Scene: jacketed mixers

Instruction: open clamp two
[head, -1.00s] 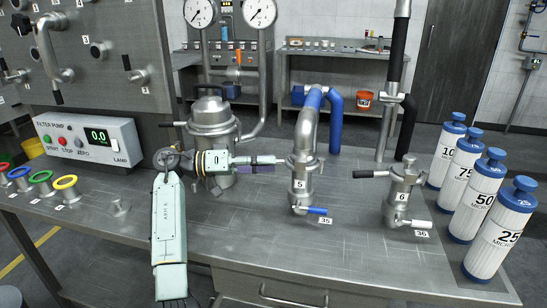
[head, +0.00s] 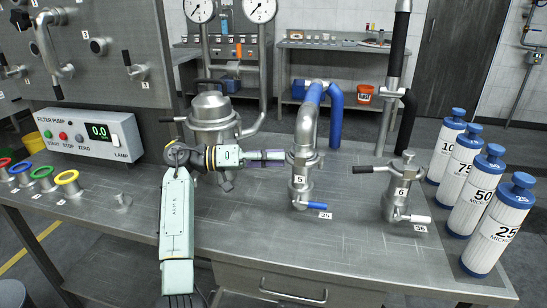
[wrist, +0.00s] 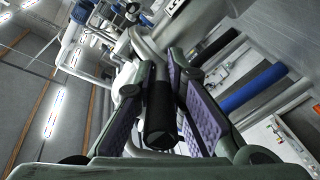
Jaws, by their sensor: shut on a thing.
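A steel pipe fitting labelled 5 (head: 299,181) stands on the bench with a clamp collar (head: 303,158) round its top joint. My gripper (head: 277,158) reaches this collar from the left, its fingers level and pointing right. In the wrist view my gripper (wrist: 160,105) has its purple-padded fingers on both sides of a black handle (wrist: 158,120) and is shut on it. In the head view the fingers hide this handle. A second fitting labelled 6 (head: 400,192) has a similar clamp with a black handle (head: 362,169) pointing left. I see no label for clamp two.
A steel vessel (head: 212,112) stands close behind my arm. A blue-lever valve (head: 318,206) sits low on fitting 5. Several blue-capped filter cartridges (head: 497,225) line the right edge. A filter pump box (head: 90,138) is at left. The bench front is clear.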

